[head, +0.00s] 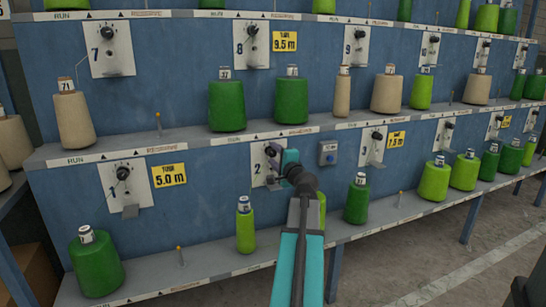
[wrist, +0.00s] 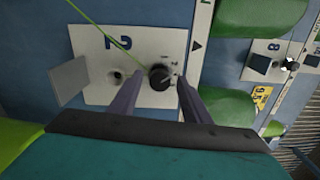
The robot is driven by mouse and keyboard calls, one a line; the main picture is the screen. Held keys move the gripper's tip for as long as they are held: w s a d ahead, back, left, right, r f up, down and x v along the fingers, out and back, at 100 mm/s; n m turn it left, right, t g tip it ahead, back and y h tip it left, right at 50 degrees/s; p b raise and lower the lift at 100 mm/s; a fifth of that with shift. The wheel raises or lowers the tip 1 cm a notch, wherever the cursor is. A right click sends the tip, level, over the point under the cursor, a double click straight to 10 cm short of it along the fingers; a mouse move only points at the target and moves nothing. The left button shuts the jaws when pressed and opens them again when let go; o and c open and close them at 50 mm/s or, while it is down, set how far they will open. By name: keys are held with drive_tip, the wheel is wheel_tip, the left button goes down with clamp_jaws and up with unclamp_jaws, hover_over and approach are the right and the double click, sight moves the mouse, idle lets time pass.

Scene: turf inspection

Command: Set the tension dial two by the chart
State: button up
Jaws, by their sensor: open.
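The tension dial two is a black round knob on a white plate marked 2. In the wrist view the dial (wrist: 160,77) lies between the two fingertips of my gripper (wrist: 157,88), which are apart, one on each side. I cannot tell whether they touch it. The plate (wrist: 100,62) appears turned on its side there, with a small hole and a grey tab beside the dial. In the head view my gripper (head: 279,168) is at the plate (head: 258,160) and covers much of it. No chart can be made out for sure.
Yellow tags stand by dial one (head: 169,175), dial three (head: 396,139) and dial eight (head: 285,41), reading 5.0 m, unclear and 9.5 m. A small grey button box (head: 327,153) is right of my gripper. A light green cone (head: 245,226) stands below; a green cone (head: 357,201) stands right.

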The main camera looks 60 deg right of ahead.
drive_tip(key=shift+s+a, duration=0.1)
drive_tip(key=b+v, duration=0.3)
drive_tip(key=v, duration=0.8)
idle(0.5)
drive_tip(key=b+v, duration=0.2)
drive_tip(key=b, duration=0.3)
drive_tip(key=shift+f, duration=0.1)
drive_tip(key=shift+s+a+b, duration=0.2)
drive_tip(key=shift+b, duration=0.4)
idle(0.3)
